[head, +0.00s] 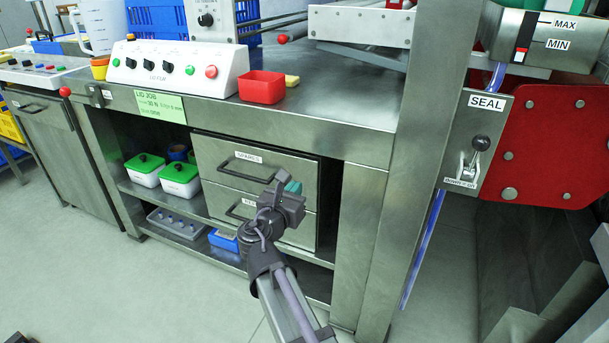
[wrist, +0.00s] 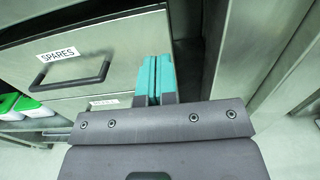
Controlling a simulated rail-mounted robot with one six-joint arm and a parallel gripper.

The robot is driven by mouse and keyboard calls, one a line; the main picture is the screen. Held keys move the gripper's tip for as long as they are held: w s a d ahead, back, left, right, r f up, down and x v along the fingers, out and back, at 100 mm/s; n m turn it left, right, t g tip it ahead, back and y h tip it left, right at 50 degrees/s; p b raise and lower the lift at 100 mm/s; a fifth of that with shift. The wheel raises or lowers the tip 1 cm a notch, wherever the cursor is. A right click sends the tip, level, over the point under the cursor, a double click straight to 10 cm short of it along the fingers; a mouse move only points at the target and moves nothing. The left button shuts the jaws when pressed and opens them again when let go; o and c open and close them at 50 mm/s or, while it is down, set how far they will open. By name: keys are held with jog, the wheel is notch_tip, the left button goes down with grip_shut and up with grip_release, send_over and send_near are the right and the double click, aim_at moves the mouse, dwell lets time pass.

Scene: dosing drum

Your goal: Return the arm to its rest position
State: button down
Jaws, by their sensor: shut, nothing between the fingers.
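My gripper (head: 292,187) is in front of the drawer unit under the steel bench in the head view. Its teal fingers also show in the wrist view (wrist: 155,80), shut together with nothing between them. The fingers point toward the drawer fronts at their right side. The SPARES drawer (wrist: 125,45) is behind and left of the fingers in the wrist view, and it appears closed in the head view (head: 250,160). The lower drawer (head: 230,200) is partly hidden by my gripper and arm. I cannot tell whether the fingers touch a drawer front.
A steel post (head: 425,140) stands right of the bench, with the SEAL lever panel (head: 485,115) and a red plate (head: 550,150). White tubs with green lids (head: 180,178) sit on the shelf at left. A red bin (head: 262,87) stands on the bench top. The floor at left is clear.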

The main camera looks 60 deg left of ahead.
jog(key=v, duration=0.4)
jog(key=shift+s+d, duration=0.2)
